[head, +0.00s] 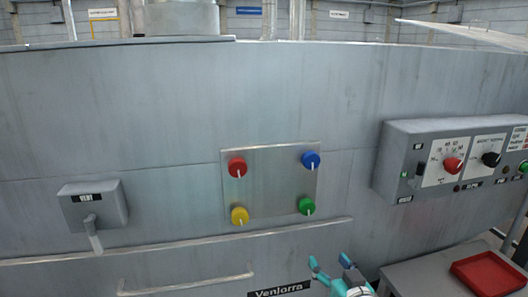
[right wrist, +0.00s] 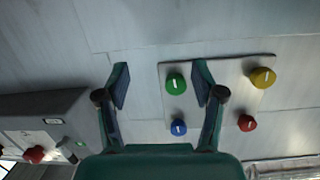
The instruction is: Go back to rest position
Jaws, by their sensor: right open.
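My right gripper (head: 330,264) is at the bottom of the head view, below and right of the knob panel. Its teal fingers are spread apart and nothing is between them. In the right wrist view the right gripper (right wrist: 160,82) also shows open and empty, facing the grey machine wall, with the panel partly behind one finger. My left gripper is not in view.
A metal panel (head: 270,188) carries red (head: 237,167), blue (head: 311,160), yellow (head: 240,215) and green (head: 306,206) knobs. A control box (head: 455,160) juts out right, above a red tray (head: 488,273).

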